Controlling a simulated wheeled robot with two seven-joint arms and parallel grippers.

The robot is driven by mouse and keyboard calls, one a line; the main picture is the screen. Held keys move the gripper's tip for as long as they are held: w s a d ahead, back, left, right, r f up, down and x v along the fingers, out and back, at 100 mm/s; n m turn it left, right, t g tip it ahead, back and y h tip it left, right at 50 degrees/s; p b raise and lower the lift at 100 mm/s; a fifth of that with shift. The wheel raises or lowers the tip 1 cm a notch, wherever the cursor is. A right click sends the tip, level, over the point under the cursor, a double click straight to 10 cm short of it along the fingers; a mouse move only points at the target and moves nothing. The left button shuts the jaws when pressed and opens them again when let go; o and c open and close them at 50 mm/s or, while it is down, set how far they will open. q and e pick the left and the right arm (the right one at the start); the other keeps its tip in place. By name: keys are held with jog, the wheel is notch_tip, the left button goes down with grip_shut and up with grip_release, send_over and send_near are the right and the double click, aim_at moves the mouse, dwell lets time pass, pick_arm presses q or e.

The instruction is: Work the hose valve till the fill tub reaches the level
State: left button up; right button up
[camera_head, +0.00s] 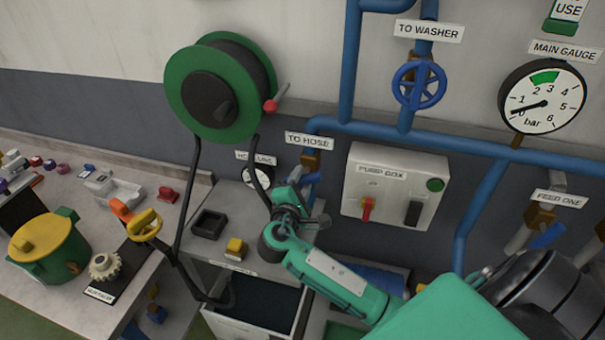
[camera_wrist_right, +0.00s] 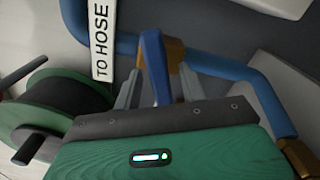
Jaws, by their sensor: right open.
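The hose valve, a brass body with a blue lever, sits on the blue pipe under the "TO HOSE" label (camera_head: 309,141). In the right wrist view the blue lever (camera_wrist_right: 154,62) stands between the fingers of my right gripper (camera_wrist_right: 158,88), with the brass body (camera_wrist_right: 175,55) just beyond. My right gripper (camera_head: 306,192) is open around the lever, and in the head view it covers part of it. The fill tub (camera_head: 232,326) is a pale box with a dark inside, low in the middle. The black hose (camera_head: 186,210) hangs down into it. The water level cannot be made out. My left gripper is out of view.
The green hose reel (camera_head: 185,92) hangs on the wall. The pump box (camera_head: 385,190) is to the right of the valve. The left bench holds several items.

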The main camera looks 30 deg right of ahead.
jog(key=shift+w+d, duration=0.35)
jog(key=shift+d, duration=0.1)
grip_shut()
jog(key=shift+f, duration=0.2)
jog(key=m+b, duration=0.4)
jog(key=b, duration=0.1)
jog(key=shift+f, duration=0.1)
jog(key=shift+r+m+b, duration=0.25)
jog(key=shift+m+b, duration=0.25)
jog(key=shift+b, duration=0.1)
grip_release()
